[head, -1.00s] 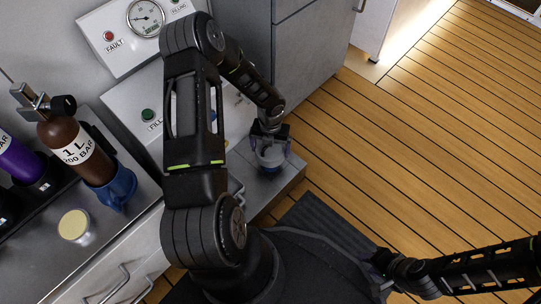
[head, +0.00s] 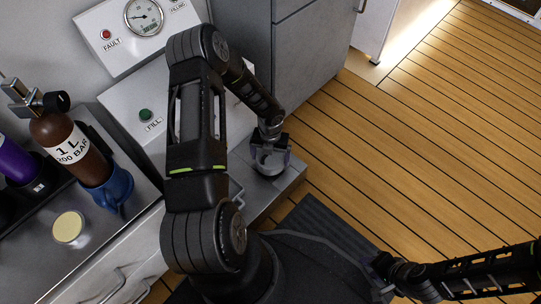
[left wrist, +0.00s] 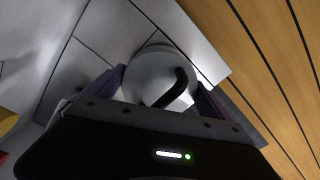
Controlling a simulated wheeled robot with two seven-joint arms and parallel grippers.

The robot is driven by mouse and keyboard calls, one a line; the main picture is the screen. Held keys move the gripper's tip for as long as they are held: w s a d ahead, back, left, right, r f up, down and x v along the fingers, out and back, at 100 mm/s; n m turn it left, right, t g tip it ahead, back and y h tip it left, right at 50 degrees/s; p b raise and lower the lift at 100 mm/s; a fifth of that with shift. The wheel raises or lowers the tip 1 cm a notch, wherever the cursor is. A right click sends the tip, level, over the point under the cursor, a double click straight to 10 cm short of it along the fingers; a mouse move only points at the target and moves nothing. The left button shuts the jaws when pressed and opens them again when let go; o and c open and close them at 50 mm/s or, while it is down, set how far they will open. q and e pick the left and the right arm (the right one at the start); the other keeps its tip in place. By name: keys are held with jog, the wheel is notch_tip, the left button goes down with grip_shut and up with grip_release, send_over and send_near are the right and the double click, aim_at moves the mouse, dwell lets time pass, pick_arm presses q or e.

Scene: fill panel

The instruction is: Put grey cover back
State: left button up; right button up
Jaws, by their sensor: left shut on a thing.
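The grey cover (left wrist: 160,72) is a round, smooth cap with a curved black handle, seen from above in the left wrist view. My left gripper (head: 270,157) is shut on it, with one purple finger on each side in the left wrist view. In the head view the cover (head: 270,167) is mostly hidden by the gripper, low over the grey ledge at the panel's right end. I cannot tell whether it touches what lies beneath. My right gripper (head: 382,268) is at the lower right, away from the panel, and its fingers are too small and dark to read.
A fill panel with a green button (head: 146,115) and a gauge (head: 144,17) stands behind my left arm. The wooden floor (head: 430,140) at right is clear.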

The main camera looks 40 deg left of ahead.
pick_arm(q)
jog(key=shift+f, duration=0.3)
jog(key=o, duration=1.3)
jog(key=shift+o, duration=0.2)
notch_tip(320, 180, up, 13)
jog(key=p, duration=0.6)
jog(key=shift+r, duration=0.15)
